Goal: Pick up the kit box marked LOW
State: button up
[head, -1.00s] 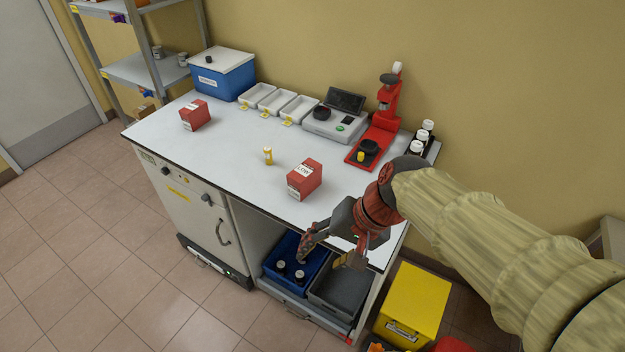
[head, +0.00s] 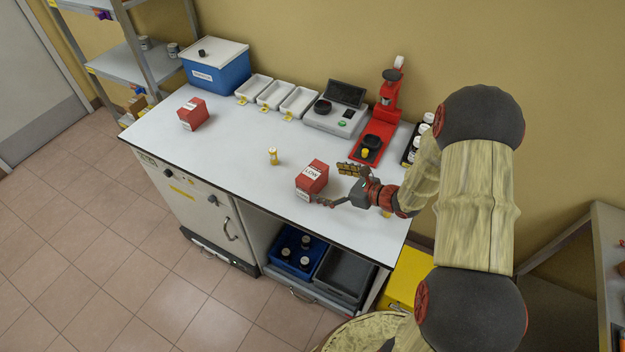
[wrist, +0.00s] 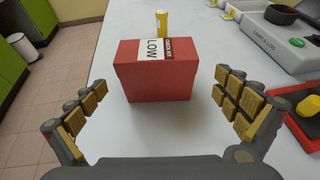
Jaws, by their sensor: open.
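The red kit box marked LOW (head: 311,180) stands upright on the white worktop near its front edge, with a white label over its top and side. In the wrist view the LOW box (wrist: 157,82) is straight ahead, between and a little beyond my two fingers. My gripper (head: 336,186) is open and empty, just right of the box in the head view. In the wrist view my gripper (wrist: 154,108) has its padded fingers spread wider than the box, and neither finger appears to touch it.
Another red box (head: 193,114) is at the worktop's left. White trays (head: 271,95), a grey instrument (head: 336,118) and a red press stand (head: 379,135) line the back. The middle of the worktop (head: 232,150) is mostly clear.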

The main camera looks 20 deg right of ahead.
aim_at(313, 179)
jog(key=b+x, duration=0.1)
jog(key=x, duration=0.5)
jog(key=shift+a, duration=0.2)
jog(key=shift+c, duration=1.2)
jog(key=shift+s, duration=0.1)
jog(key=c, duration=1.1)
jog(key=shift+c, duration=0.2)
